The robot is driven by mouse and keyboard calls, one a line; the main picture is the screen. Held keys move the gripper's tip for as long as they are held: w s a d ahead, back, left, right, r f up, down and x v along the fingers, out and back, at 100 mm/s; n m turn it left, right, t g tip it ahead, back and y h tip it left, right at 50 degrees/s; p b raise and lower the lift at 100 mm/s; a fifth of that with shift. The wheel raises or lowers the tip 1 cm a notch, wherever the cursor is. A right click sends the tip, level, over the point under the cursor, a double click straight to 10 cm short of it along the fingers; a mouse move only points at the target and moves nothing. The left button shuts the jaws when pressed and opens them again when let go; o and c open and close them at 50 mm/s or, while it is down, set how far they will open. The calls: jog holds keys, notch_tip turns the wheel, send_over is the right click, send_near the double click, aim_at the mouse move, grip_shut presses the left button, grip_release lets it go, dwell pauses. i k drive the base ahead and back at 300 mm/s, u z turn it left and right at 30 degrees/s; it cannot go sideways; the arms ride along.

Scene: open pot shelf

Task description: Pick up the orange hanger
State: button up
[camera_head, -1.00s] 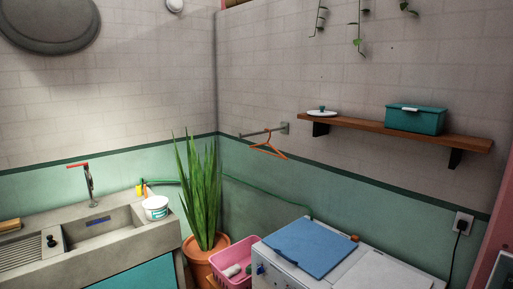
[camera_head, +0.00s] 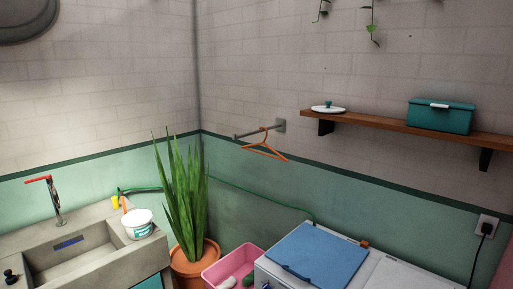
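The orange hanger (camera_head: 264,149) hangs by its hook from a short metal rod (camera_head: 254,132) that sticks out of the tiled wall, left of the wooden shelf. The hanger is empty and hangs freely above the gap between the potted plant and the white washing machine. My gripper is not visible in the head view.
A white washing machine (camera_head: 385,275) with a blue lid (camera_head: 316,258) stands below right of the hanger. A pink basket (camera_head: 213,275) and a tall plant (camera_head: 183,205) stand below left. A shelf (camera_head: 385,123) holds a teal box (camera_head: 440,117). A concrete sink (camera_head: 90,265) is at left.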

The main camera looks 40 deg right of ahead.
aim_at(283, 158)
jog(key=z, duration=0.3)
jog(key=i, duration=1.6)
jog(key=z, duration=0.45)
